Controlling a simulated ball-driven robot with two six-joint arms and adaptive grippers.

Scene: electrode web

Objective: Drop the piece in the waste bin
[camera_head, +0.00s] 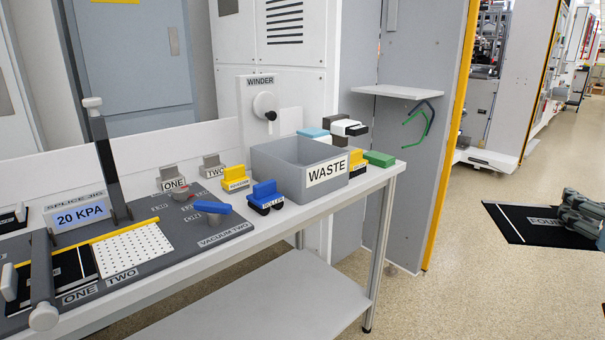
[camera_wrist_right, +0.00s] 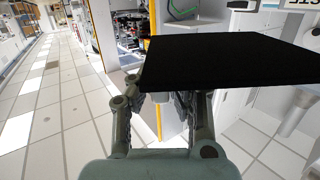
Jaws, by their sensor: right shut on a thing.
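The piece is a flat black sheet (camera_head: 520,226) with a white line and partly covered lettering at the right of the head view. My right gripper (camera_head: 572,212) is shut on its right edge and holds it level, over the aisle floor. In the right wrist view the black sheet (camera_wrist_right: 225,62) spreads out beyond my fingers (camera_wrist_right: 163,97). The waste bin (camera_head: 272,177) is an open grey box labelled WASTE on the bench, well left of the sheet and apart from it. The bin's bottom is hidden. My left gripper is not in view.
A winder (camera_head: 262,105) rises behind. A small shelf (camera_head: 398,92) juts from a grey panel with a yellow edge. The aisle floor (camera_head: 470,270) is clear.

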